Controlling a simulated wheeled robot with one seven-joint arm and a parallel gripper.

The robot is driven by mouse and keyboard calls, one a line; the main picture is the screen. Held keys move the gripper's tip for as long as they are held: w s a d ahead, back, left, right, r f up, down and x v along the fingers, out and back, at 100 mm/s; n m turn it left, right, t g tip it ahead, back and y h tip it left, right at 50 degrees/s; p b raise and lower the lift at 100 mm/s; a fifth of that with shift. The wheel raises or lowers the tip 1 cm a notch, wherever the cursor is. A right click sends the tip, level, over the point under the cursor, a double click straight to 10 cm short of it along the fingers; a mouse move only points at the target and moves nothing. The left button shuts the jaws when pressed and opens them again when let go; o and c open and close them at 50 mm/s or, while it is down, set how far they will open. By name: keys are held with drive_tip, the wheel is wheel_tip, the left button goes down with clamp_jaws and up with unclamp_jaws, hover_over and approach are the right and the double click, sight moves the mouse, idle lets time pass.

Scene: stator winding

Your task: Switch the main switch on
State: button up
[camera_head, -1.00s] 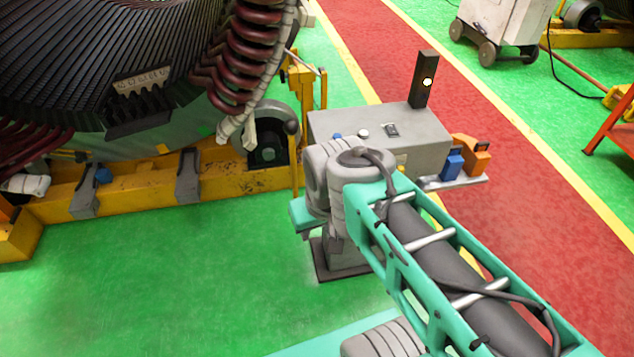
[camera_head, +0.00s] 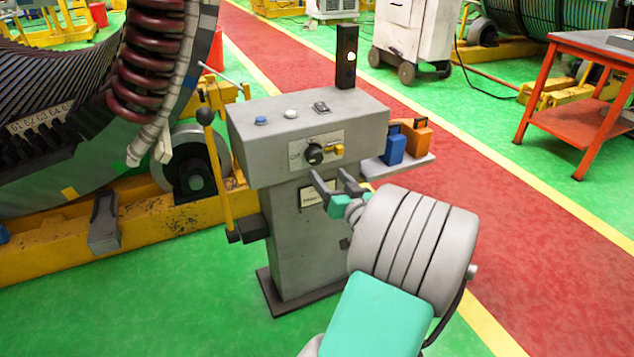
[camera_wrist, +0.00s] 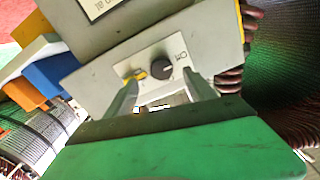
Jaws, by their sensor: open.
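The grey control cabinet (camera_head: 300,240) stands upright on the green floor. Its sloped front carries a pale plate with a black round knob (camera_head: 314,154) and a yellow part (camera_head: 336,150) to its right. The same knob (camera_wrist: 162,69) and yellow part (camera_wrist: 136,75) show upside down in the wrist view, with partly readable lettering beside the knob. I cannot read the knob's exact setting. My gripper (camera_head: 334,181) is open and empty, in front of the cabinet just below the knob. In the wrist view its fingers appear either side of the knob, apart from it.
A dark post (camera_head: 346,58) with a lit lamp rises behind. Blue and orange boxes (camera_head: 396,147) stand on a side shelf. A yellow lever (camera_head: 217,170) stands left.

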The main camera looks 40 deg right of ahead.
sight(316, 160)
drive_tip(key=x, duration=0.7)
drive_tip(key=shift+w+d+r, duration=0.1)
drive_tip(key=shift+w, duration=0.25)
drive_tip(key=c, duration=1.4)
